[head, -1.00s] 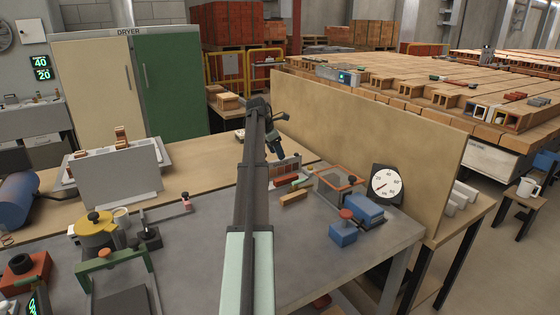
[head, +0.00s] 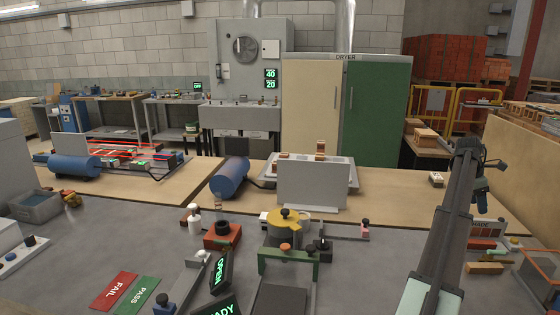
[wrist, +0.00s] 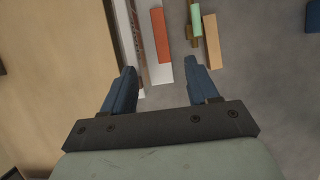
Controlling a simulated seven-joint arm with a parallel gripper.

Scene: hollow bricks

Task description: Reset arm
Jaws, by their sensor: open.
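My gripper (head: 480,196) is raised at the right side of the head view, with its end pointing down over the grey bench. In the wrist view, my gripper (wrist: 159,68) shows two blue fingers spread apart with nothing held between them. Below and beyond the fingers lie a red-orange bar (wrist: 160,34) on a white strip, a light orange bar (wrist: 212,42) and a small green piece (wrist: 196,20). The fingers look apart from these pieces, though their height above them is hard to judge.
A yellow-lidded pot (head: 285,216), a green frame (head: 288,258) and a grey upright panel (head: 313,185) stand on the bench left of my arm. Red FAIL (head: 114,290) and green PASS (head: 138,295) plates lie front left. A tan partition (head: 522,165) rises at right.

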